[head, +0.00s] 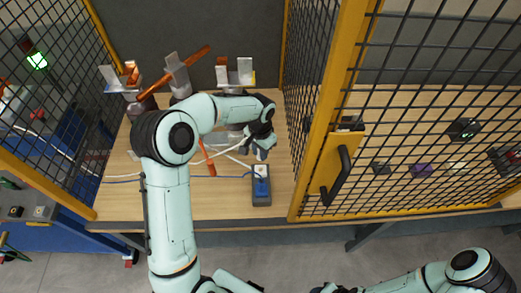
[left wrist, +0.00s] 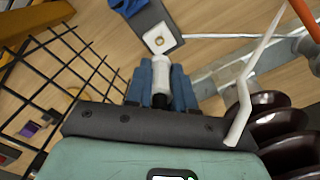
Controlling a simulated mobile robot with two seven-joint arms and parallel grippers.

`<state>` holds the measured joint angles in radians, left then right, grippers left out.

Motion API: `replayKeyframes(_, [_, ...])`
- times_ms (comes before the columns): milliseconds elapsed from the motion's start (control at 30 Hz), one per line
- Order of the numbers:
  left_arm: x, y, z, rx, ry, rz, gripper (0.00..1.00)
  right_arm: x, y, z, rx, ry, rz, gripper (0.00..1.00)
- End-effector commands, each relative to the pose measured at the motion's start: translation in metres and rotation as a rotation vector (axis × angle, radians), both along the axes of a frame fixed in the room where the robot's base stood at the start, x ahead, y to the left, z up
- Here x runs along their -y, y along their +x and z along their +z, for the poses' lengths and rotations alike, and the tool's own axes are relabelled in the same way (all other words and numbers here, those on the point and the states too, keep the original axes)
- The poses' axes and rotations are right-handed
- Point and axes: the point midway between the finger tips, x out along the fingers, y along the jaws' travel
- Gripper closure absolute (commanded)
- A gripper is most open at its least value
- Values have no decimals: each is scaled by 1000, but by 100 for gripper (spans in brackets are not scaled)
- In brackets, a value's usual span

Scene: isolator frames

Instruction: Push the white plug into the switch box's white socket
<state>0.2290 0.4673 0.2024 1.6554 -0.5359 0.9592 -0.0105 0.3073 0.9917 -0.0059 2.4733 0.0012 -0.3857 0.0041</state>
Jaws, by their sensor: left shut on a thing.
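The switch box (head: 262,199) lies on the bench in the head view, with a blue face and a white socket (head: 260,170) at its far end. My left gripper (head: 262,150) is just beyond that end. In the left wrist view, the blue fingers of my left gripper (left wrist: 161,88) are shut on the white plug (left wrist: 162,72). The plug points towards the white socket (left wrist: 162,39) and looks a short gap away from it. My right gripper is out of the head view.
A yellow-framed mesh door with a black handle (head: 337,177) stands right of the switch box. Metal brackets (head: 177,75) and orange bars stand at the back left. A blue cable (head: 215,177) crosses the bench to the box. Dark ribbed insulators (left wrist: 285,130) are close to the left gripper.

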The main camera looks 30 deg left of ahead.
Motion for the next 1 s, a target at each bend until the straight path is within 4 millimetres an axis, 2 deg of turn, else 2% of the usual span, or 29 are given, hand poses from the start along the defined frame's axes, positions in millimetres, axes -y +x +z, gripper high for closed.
replayKeyframes(500, [1,-1,-48,-1,0,-1,100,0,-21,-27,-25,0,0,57])
replayKeyframes(1000, [0,0,-51,1,0,-1,100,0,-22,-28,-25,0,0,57])
